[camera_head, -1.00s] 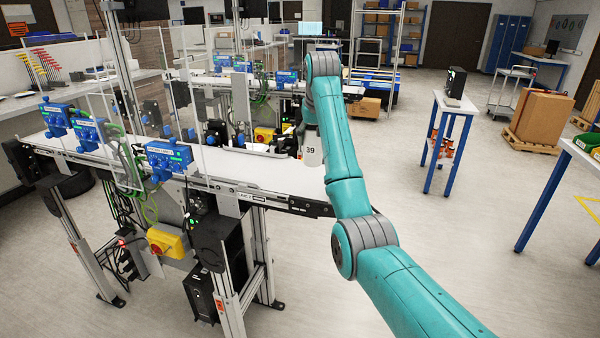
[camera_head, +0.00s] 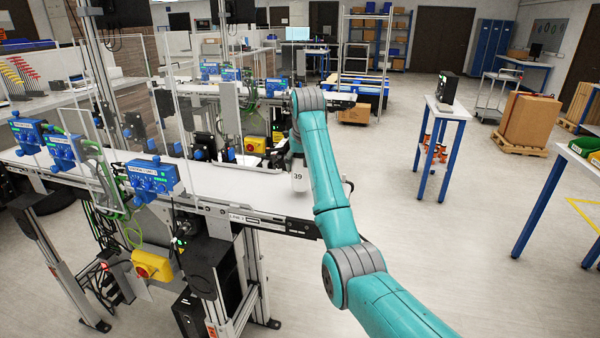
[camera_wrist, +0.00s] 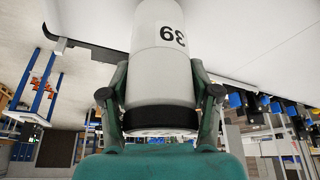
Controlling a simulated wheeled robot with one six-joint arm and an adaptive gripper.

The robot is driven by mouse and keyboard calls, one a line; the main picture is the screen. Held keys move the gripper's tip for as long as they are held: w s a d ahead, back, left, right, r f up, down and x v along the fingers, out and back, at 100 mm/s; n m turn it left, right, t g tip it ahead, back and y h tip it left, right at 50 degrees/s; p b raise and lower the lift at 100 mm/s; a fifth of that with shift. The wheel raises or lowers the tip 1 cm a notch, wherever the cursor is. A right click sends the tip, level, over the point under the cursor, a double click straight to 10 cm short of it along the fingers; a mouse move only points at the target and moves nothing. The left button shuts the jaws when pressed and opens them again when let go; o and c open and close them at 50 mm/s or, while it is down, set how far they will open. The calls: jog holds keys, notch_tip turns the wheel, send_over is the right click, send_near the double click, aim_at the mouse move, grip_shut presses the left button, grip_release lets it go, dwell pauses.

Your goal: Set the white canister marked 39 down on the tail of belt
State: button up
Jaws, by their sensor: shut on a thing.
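The white canister marked 39 (camera_head: 299,176) is over the right end of the nearest white belt (camera_head: 262,196) in the head view. Its base looks at or just above the belt; I cannot tell whether it touches. In the wrist view the canister (camera_wrist: 159,60) fills the top middle, with its number upside down and a black band at the near end. My gripper (camera_wrist: 160,108) has its two fingers on either side of the canister, shut on it. In the head view my teal arm hides the gripper and part of the canister.
Clear upright panels (camera_head: 185,90) and blue sensor boxes (camera_head: 153,176) stand along the belt to the left. A yellow switch box (camera_head: 152,265) hangs below. A small blue-legged table (camera_head: 447,112) stands to the right, with open floor between.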

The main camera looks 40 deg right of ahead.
jog(key=shift+f, duration=1.35)
jog(key=o, duration=1.5)
jog(key=shift+o, duration=0.2)
jog(key=shift+r, duration=0.1)
